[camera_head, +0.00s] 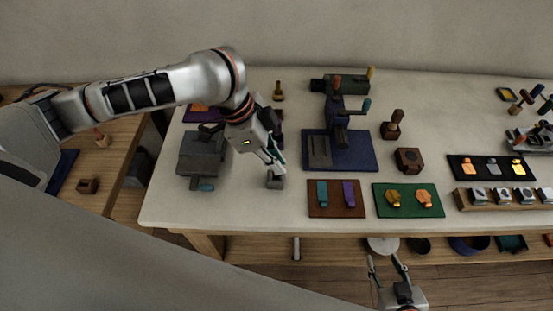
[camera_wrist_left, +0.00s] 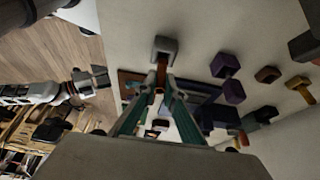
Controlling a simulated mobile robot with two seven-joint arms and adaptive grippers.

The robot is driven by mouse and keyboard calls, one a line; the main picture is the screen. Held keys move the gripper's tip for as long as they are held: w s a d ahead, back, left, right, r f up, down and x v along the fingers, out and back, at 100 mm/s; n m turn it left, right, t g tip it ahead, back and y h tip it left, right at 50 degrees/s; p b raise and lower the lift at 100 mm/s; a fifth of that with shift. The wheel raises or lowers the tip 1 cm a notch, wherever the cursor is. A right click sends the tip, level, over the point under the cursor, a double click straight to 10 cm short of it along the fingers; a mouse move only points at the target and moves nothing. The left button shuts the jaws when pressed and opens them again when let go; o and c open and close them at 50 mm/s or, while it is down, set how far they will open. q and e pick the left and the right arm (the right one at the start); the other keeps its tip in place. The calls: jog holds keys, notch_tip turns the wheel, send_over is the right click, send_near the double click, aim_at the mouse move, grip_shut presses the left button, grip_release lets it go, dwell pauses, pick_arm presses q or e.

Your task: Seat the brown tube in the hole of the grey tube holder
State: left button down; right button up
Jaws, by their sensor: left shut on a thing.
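The small grey tube holder (camera_head: 275,182) stands on the pale table, directly below my left gripper (camera_head: 274,165). In the left wrist view the grey tube holder (camera_wrist_left: 166,43) lies just beyond my left fingertips (camera_wrist_left: 160,82). The brown tube (camera_wrist_left: 162,68) is between those fingers, its far end at the holder's opening. How deep it sits is hidden. In the head view the fingers mostly cover the tube. My left gripper is shut on the brown tube. My right gripper (camera_head: 387,268) is in front of the table, its fingers apart and empty.
A grey machine (camera_head: 202,152) stands left of the holder. A blue plate (camera_head: 365,155) with a press is to the right. A brown board (camera_head: 326,211) and a green board (camera_head: 408,212) lie near the front edge. Bare tabletop surrounds the holder's front.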

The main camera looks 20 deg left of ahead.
pick_arm(q)
jog(key=shift+f, duration=1.6)
dwell(0.5)
jog(key=c, duration=2)
grip_release()
jog(key=shift+c, duration=0.2)
jog(key=v, duration=1.2)
